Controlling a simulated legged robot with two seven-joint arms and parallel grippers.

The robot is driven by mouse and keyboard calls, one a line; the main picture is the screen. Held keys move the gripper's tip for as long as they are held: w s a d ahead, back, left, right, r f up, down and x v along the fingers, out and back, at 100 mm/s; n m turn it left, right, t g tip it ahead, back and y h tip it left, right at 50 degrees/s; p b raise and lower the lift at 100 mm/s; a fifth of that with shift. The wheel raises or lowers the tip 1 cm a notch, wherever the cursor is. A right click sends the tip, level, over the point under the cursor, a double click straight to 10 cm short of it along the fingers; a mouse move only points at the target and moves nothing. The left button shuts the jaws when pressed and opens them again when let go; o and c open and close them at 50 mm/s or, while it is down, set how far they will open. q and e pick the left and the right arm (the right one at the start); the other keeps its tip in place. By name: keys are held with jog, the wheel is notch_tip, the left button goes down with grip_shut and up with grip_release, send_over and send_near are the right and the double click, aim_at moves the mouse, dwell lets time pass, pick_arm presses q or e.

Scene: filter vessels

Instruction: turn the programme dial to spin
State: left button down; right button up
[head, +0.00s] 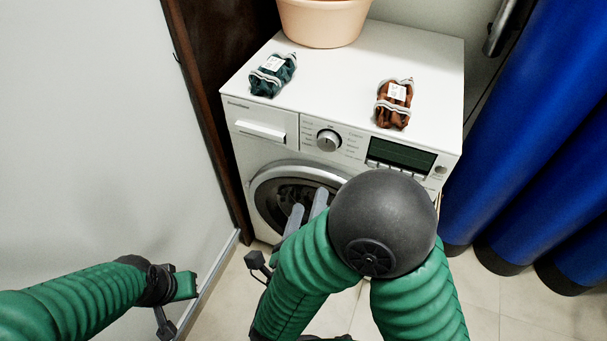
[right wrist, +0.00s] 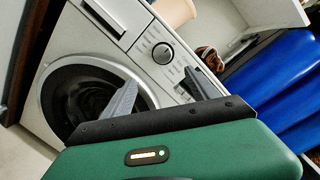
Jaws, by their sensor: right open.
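The programme dial (head: 328,140) is a round silver knob on the front panel of the white washing machine (head: 420,50). The dial also shows in the right wrist view (right wrist: 162,53), just beyond the fingertips and between them. My right gripper (head: 307,205) is open and empty, with its two grey fingers in front of the round door, below the dial. The same gripper (right wrist: 161,75) shows its fingers wide apart in the wrist view, apart from the dial. My left gripper (head: 178,290) is low at the left, far from the machine; its fingers do not show clearly. The dial's markings are too small to read.
A peach basin (head: 323,22), a teal bundle (head: 272,75) and a rust-brown bundle (head: 394,103) are on the machine's top. A dark display (head: 402,155) is right of the dial.

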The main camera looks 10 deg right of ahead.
jog(key=w+d, duration=0.2)
send_near(327, 146)
jog(key=x, duration=0.4)
jog(key=shift+w+a+b, duration=0.2)
jog(key=shift+b, duration=0.2)
jog(key=x, duration=0.4)
jog(key=shift+w+d, duration=0.1)
jog(key=shift+d, duration=0.3)
pick_arm(q)
jog(key=shift+d+f, duration=0.25)
jog(key=shift+f, duration=0.35)
pick_arm(e)
jog(key=shift+a, duration=0.1)
jog(key=shift+a, duration=0.1)
jog(key=shift+c, duration=0.4)
jog(key=c, duration=1.3)
